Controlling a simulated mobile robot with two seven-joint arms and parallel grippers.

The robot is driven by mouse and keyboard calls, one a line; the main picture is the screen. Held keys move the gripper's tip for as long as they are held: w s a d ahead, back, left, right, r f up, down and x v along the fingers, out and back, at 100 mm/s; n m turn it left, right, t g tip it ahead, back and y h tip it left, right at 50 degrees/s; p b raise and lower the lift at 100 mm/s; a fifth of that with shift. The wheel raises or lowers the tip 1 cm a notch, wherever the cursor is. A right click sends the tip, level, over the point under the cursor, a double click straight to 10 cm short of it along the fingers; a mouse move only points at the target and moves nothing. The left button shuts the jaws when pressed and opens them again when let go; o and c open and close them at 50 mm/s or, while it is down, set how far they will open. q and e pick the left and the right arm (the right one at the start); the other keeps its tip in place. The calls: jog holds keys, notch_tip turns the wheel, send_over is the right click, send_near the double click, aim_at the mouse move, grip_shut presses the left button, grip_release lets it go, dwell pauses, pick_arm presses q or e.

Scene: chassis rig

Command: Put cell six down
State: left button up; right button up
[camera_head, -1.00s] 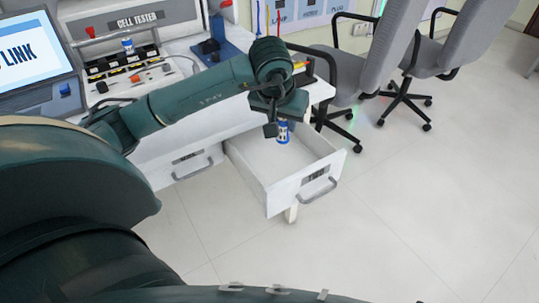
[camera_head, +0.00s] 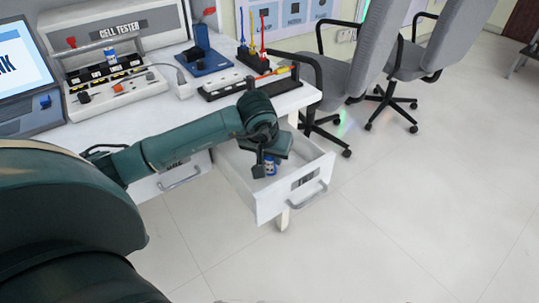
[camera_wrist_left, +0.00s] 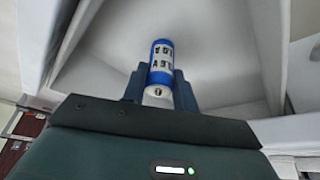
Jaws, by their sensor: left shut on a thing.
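The cell, a small blue and white cylinder (camera_head: 270,166), is at my left gripper (camera_head: 266,168), inside the open white drawer (camera_head: 238,182). In the left wrist view the cell (camera_wrist_left: 161,68) stands out between the two dark fingers of the left gripper (camera_wrist_left: 160,90), which are shut on it. Dark lettering shows on its blue and white side. The drawer walls surround it in that view. I cannot tell whether the cell touches the drawer floor. My right gripper is in neither view.
The cell tester (camera_head: 115,85) stands on the white bench with another blue and white cell (camera_head: 110,55) on it. A blue stand (camera_head: 203,60) and a dark strip (camera_head: 240,85) lie to its right. A closed drawer handle (camera_head: 180,178) is left of the open drawer. Grey chairs (camera_head: 375,50) stand right.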

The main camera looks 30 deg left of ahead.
pick_arm(q)
jog(key=o, duration=1)
jog(key=shift+f, duration=0.1)
jog(key=shift+o, duration=0.2)
